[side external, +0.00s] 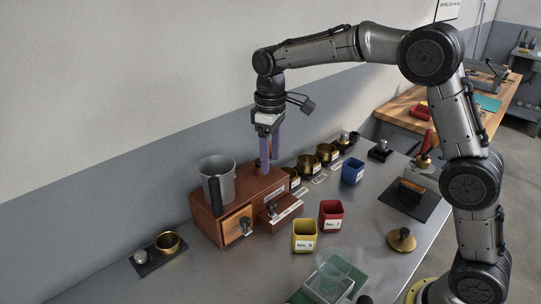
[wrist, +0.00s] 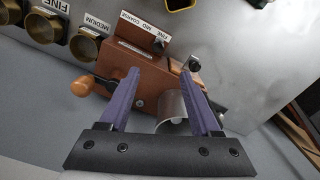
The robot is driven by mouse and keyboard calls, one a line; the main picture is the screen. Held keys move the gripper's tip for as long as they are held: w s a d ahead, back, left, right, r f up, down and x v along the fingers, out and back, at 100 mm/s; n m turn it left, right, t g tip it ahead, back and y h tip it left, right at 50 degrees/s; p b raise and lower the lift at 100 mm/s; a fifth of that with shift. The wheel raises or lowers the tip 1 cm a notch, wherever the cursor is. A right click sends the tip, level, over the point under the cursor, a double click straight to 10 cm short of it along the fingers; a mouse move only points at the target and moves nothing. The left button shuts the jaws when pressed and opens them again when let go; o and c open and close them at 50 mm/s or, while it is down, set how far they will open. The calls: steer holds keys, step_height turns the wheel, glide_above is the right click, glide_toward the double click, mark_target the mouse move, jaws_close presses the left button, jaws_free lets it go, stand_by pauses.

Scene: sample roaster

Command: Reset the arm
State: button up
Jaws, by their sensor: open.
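My gripper (side external: 269,160) points down over the right rear part of a brown wooden box (side external: 208,222). Its two purple fingers are apart. In the wrist view my gripper (wrist: 160,72) is open with nothing held between the fingertips. The box (wrist: 180,78) lies beyond and below the fingers there. A round wooden knob (wrist: 82,86) on a dark lever shows left of the left finger. In the side view I cannot tell whether the fingertips touch anything on the box.
Brass cups (side external: 306,166) line the wall to the right. Yellow (side external: 304,238), red (side external: 331,215) and blue (side external: 352,172) bins stand on the metal table (side external: 385,270). A clear container (side external: 328,281) is at the front.

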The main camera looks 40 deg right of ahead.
steer(key=s+d+r+m+t, duration=0.1)
steer(key=s+d+r+t, duration=0.25)
steer(key=s+r, duration=1.05)
steer(key=s+f+m+t, duration=0.1)
steer(key=s+f, duration=0.4)
steer(key=s, duration=0.3)
steer(key=s+f+m+t, duration=0.1)
steer(key=s+f+m, duration=0.1)
steer(key=s+f, duration=0.3)
steer(key=s, duration=0.3)
steer(key=shift+d+f, duration=0.25)
steer(key=shift+f, duration=0.15)
